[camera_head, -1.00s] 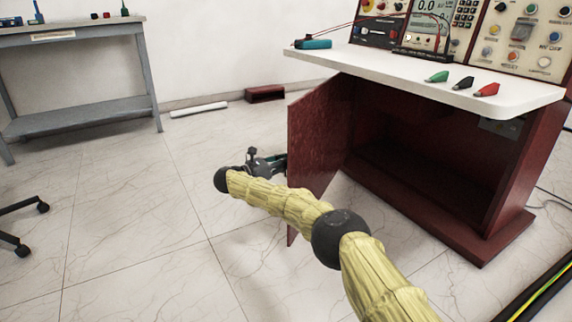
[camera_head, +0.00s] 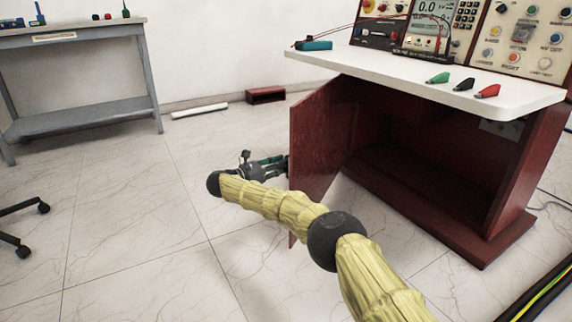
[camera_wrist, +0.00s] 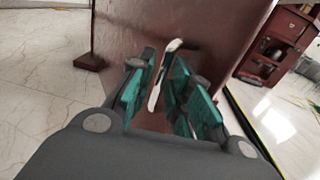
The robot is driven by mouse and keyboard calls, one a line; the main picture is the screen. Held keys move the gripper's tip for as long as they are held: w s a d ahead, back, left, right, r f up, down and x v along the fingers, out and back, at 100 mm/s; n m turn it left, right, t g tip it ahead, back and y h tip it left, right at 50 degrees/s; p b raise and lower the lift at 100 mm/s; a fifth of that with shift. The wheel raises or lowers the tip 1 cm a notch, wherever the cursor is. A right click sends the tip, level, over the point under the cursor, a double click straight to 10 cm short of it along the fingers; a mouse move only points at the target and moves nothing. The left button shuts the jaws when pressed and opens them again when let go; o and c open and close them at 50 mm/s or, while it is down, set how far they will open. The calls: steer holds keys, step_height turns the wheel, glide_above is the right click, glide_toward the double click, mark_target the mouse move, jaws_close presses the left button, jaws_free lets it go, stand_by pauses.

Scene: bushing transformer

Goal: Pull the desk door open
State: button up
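The desk door (camera_head: 318,142) is a dark red panel standing ajar at the left of the desk's dark red cabinet (camera_head: 425,165), whose inside shows. In the head view my gripper (camera_head: 280,164) is at the door's outer face, its tips partly hidden by the door edge. In the wrist view the door (camera_wrist: 135,32) fills the upper middle. A pale bar handle (camera_wrist: 156,82) lies between the green finger pads of my gripper (camera_wrist: 163,82). The fingers stand apart on both sides of it; firm contact is not clear.
The white desktop (camera_head: 420,82) carries instruments and several coloured clips. A grey workbench (camera_head: 80,115) stands at the far left, with chair casters (camera_head: 22,230) in front. A small red box (camera_head: 266,95) lies by the wall. The floor left of the door is clear.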

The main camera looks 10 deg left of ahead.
steer(key=shift+v, duration=2.3)
